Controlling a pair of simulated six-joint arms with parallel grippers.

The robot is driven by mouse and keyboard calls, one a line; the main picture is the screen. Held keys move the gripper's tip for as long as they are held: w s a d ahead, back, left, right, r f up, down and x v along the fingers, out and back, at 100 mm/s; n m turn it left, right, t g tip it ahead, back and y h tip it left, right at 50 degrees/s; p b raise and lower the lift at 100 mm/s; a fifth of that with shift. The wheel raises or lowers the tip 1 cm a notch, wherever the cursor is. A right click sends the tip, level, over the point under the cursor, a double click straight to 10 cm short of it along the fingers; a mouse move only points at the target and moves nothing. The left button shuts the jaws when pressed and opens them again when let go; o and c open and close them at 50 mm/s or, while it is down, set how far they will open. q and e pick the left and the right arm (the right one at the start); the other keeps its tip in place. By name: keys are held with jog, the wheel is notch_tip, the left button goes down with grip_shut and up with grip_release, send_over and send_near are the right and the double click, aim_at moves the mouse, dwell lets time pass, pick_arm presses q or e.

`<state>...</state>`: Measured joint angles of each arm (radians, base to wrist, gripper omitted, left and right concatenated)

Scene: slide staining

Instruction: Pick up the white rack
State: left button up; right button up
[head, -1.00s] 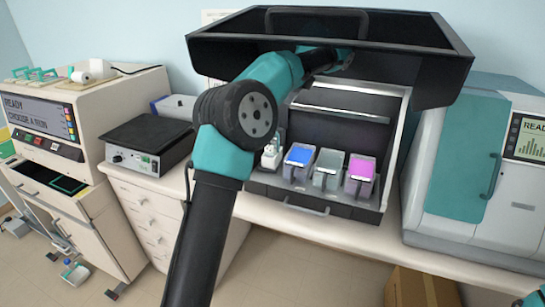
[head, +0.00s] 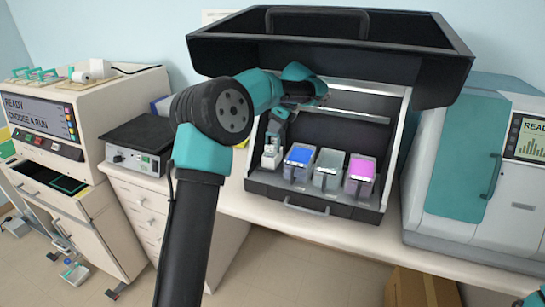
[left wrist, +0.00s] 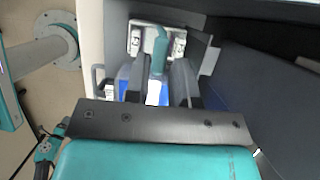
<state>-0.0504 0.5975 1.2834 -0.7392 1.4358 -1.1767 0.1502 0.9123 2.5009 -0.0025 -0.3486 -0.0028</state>
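The white rack (head: 271,157) stands at the left end of the row of staining jars inside the open black station. In the left wrist view, the rack (left wrist: 136,42) has a teal upright handle (left wrist: 158,52) at its middle. My left gripper (head: 276,132) points down just above the rack in the head view. In the left wrist view its two dark fingers (left wrist: 158,80) are apart, one on each side of the handle, with visible gaps. Whether they touch it is not clear. My right gripper is not seen; only a teal bit of that arm shows at the bottom right corner.
Blue (head: 299,155), grey (head: 326,166) and magenta (head: 360,168) jars stand right beside the rack. The raised black lid (head: 340,55) overhangs the station. A hotplate (head: 148,140) is to the left and a teal-doored machine (head: 462,175) to the right.

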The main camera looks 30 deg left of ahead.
aim_at(271, 135)
pick_arm(q)
jog(key=shift+x, duration=2.65)
jog(key=shift+d, duration=0.1)
grip_shut()
